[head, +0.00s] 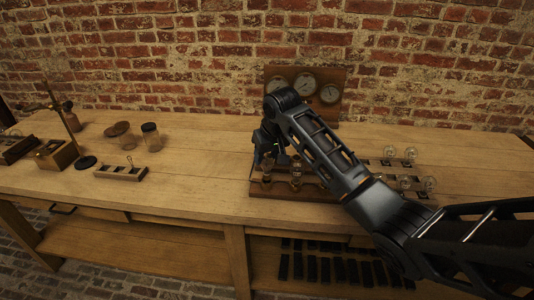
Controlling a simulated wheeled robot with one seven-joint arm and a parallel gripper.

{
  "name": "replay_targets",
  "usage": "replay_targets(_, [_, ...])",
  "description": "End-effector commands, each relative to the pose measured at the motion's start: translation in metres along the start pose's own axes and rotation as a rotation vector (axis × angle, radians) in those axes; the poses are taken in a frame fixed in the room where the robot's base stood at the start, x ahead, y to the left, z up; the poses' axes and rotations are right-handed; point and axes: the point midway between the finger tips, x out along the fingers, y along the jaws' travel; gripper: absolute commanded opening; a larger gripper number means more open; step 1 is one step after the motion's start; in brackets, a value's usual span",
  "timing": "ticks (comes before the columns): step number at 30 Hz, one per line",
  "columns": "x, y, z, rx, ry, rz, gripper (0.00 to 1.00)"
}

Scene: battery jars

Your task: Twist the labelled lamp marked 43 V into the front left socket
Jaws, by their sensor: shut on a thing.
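My gripper (270,152) points down over the left end of a dark wooden socket board (290,193). It is shut on a small lamp, mostly hidden by the jaws, above or at the front left socket; I cannot tell whether the lamp touches the socket. A brownish glass piece (296,170) stands upright on the board just right of the gripper. My arm hides much of the board's middle. Several clear round lamps (411,153) stand at the right, some in a back row and some nearer (429,184). No voltage label is readable.
To the left are glass jars (151,137), a brass stand (62,112) and a small wooden block (121,173). The tabletop (200,165) between block and board is clear.

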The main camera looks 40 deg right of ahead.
Motion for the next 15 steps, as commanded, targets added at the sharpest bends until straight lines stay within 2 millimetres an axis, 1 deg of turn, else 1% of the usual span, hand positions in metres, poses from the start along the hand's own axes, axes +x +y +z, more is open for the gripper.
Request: replay_targets(15, [0.0050,-0.0005,0.0024,0.001,-0.002,-0.001,0.11])
